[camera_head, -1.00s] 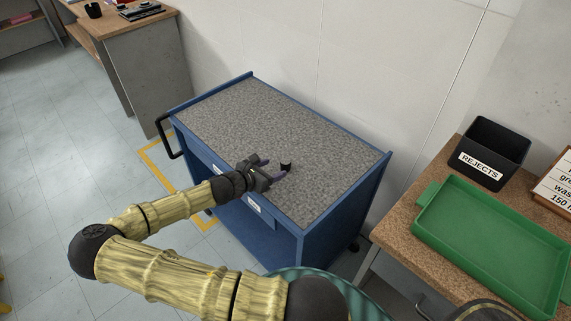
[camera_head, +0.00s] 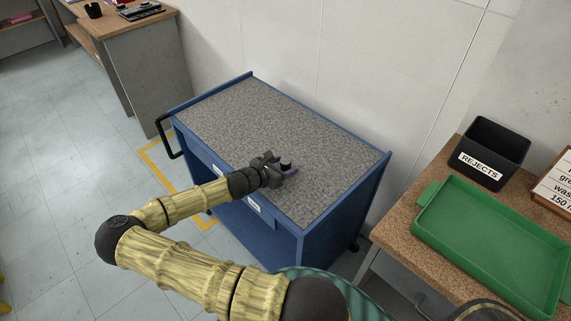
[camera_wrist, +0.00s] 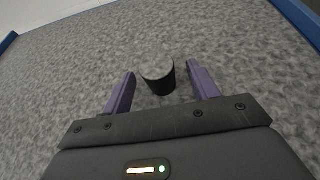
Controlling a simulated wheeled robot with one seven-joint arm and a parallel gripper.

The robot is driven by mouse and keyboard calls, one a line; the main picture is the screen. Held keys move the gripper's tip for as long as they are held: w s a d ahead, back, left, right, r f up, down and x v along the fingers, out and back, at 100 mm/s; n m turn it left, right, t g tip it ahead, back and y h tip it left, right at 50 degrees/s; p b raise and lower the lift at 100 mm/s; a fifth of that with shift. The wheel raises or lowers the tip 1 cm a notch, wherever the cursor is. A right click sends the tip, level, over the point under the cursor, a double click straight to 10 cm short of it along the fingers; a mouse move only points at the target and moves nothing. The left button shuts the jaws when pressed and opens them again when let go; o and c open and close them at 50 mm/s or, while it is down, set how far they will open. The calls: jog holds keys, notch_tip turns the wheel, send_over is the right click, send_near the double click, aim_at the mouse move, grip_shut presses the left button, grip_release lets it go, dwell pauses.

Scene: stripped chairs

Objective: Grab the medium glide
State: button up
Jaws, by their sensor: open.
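The glide (camera_head: 286,164) is a small black round piece standing on the grey speckled top of the blue cart (camera_head: 245,110). It is the only loose piece on the cart top, so I cannot compare its size with others. In the wrist view the glide (camera_wrist: 158,77) is a dark cylinder between the fingertips, with a gap on each side. My gripper (camera_head: 284,174) is low over the cart top, its purple fingers open around the glide.
A brown bench (camera_head: 398,232) at the right holds a green tray (camera_head: 427,233), a black REJECTS bin (camera_head: 494,150) and a sign (camera_head: 556,185). A grey cabinet (camera_head: 150,70) stands at the back left. The rest of the cart top is clear.

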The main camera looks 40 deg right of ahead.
aim_at(283, 163)
jog(key=c, duration=1.1)
jog(key=shift+r, duration=0.15)
notch_tip(283, 163, up, 10)
jog(key=shift+f+p, duration=0.1)
jog(key=shift+p, duration=0.25)
